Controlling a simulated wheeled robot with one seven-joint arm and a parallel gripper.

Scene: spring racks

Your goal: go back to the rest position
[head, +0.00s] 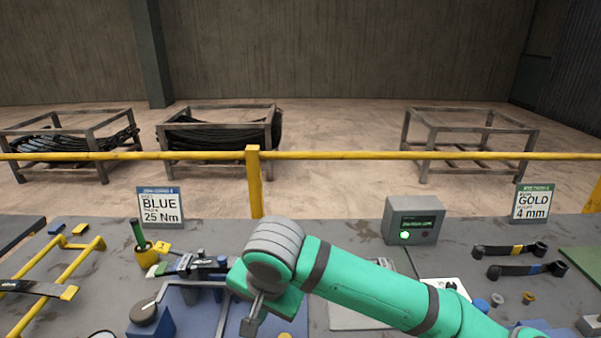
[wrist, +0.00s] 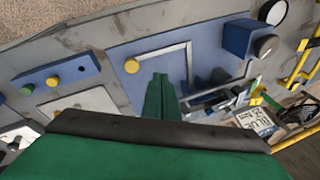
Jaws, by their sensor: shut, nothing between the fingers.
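My green arm reaches in from the lower right in the head view, over the grey workbench (head: 360,262). My gripper (head: 250,325) hangs at the arm's end, pointing down over a blue fixture plate (head: 190,320). In the wrist view my gripper (wrist: 160,82) shows as green fingers close together, shut and empty, over the blue plate (wrist: 125,55) with its light square frame. My arm and gripper hide part of the bench's middle.
A grey control box (head: 412,220) with a lit green button stands at the back. BLUE (head: 160,207) and GOLD (head: 533,203) signs stand left and right. Two dark wrenches (head: 510,250) lie at right, a yellow rack (head: 60,280) at left. A yellow rail (head: 330,156) runs behind the bench.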

